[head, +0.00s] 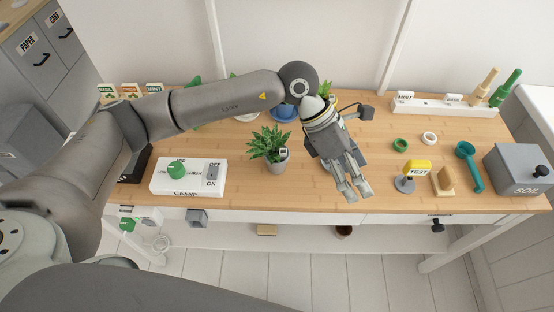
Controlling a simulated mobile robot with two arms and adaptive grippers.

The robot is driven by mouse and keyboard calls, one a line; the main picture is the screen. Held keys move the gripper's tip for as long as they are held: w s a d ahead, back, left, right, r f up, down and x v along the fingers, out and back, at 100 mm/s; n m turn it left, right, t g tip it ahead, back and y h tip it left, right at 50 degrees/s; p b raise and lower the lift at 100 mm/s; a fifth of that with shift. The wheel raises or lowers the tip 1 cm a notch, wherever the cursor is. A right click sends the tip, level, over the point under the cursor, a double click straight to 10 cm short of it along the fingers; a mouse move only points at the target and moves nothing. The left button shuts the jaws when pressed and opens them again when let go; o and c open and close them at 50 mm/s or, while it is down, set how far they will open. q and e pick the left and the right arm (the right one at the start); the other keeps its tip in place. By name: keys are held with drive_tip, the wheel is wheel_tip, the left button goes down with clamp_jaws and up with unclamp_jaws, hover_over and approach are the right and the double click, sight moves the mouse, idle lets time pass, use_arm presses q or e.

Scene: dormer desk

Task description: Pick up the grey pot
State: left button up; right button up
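The grey pot (276,166) stands upright near the middle of the desk in the head view, with a bushy green plant (268,142) in it. A small pale tag with a dark face shows at its right rim. My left gripper (357,193) is to the right of the pot, apart from it, its fingers pointing toward the desk's front edge. Its two fingers show close together with a narrow gap, and nothing is visible between them. From this angle I cannot tell how far they are open. My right gripper is not in view.
Behind my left arm stand a blue pot (284,114) and other partly hidden plants. A white lamp switch box (205,188) is left of the pot. To the right are a green ring (400,145), a yellow TEST sign (417,167), a green scoop (470,165) and a grey SOIL bin (520,170).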

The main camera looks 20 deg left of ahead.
use_arm(q)
drive_tip(key=w+a+f+y, duration=0.1)
drive_tip(key=w+a+y, duration=0.2)
drive_tip(key=a, duration=0.3)
drive_tip(key=t+y, duration=0.2)
drive_tip(key=y, duration=0.3)
hover_over(280, 156)
drive_tip(key=f, duration=0.3)
drive_tip(key=w+f+p, duration=0.1)
drive_tip(key=f, duration=0.1)
drive_tip(key=shift+d, duration=0.35)
drive_tip(key=f+p, duration=0.1)
drive_tip(key=f, duration=0.1)
drive_tip(key=a+f+p, duration=0.1)
drive_tip(key=f, duration=0.2)
drive_tip(key=shift+f, duration=0.35)
drive_tip(key=shift+r, duration=0.1)
drive_tip(key=c, duration=1.1)
